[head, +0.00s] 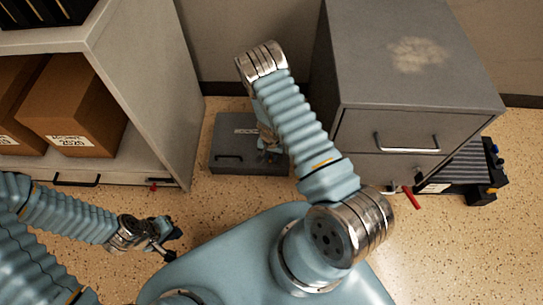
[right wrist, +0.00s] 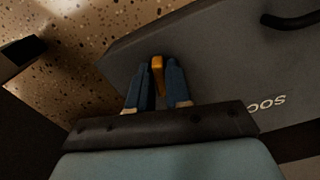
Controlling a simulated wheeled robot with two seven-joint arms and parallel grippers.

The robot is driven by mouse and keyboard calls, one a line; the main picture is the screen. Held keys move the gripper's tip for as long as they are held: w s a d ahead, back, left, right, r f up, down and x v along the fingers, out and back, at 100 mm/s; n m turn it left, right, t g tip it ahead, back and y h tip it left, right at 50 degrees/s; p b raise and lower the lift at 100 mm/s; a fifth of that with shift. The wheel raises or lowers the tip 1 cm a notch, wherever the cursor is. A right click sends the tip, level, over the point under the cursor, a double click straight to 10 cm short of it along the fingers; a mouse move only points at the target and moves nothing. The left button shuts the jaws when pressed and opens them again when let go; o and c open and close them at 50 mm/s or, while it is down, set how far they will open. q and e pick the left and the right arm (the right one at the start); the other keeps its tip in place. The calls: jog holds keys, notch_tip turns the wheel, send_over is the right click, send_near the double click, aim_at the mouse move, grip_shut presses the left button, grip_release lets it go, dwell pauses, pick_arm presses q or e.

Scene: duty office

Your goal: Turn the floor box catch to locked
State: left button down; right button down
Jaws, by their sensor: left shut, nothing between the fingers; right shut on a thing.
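The floor box (head: 228,140) is a low grey box on the floor between the shelf and the filing cabinet. My right arm reaches over it and hides part of it. The catch (right wrist: 157,64) is a small orange lever at the box's edge in the right wrist view. My right gripper (right wrist: 160,80) has its blue fingers on both sides of the catch, shut on it; it also shows in the head view (head: 268,150), partly hidden. Which position the catch stands in I cannot tell. My left gripper (head: 172,240) is shut and empty, above the floor at lower left.
A grey shelf (head: 150,90) with cardboard boxes (head: 72,105) stands at left. A grey filing cabinet (head: 400,80) stands close on the right. A black rack-like unit (head: 465,175) and a red-handled item (head: 411,198) lie beside it. Some speckled floor is clear at lower right.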

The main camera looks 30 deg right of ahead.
jog(key=m, duration=0.3)
jog(key=shift+m+b, duration=0.3)
jog(key=shift+b, duration=0.1)
jog(key=m, duration=0.3)
jog(key=shift+w+m, duration=0.15)
jog(key=shift+m, duration=0.15)
jog(key=m, duration=0.3)
jog(key=shift+m, duration=0.4)
jog(key=shift+w+m, duration=0.1)
jog(key=shift+m, duration=1.9)
jog(key=c, duration=1.1)
grip_release()
jog(key=shift+r, duration=0.15)
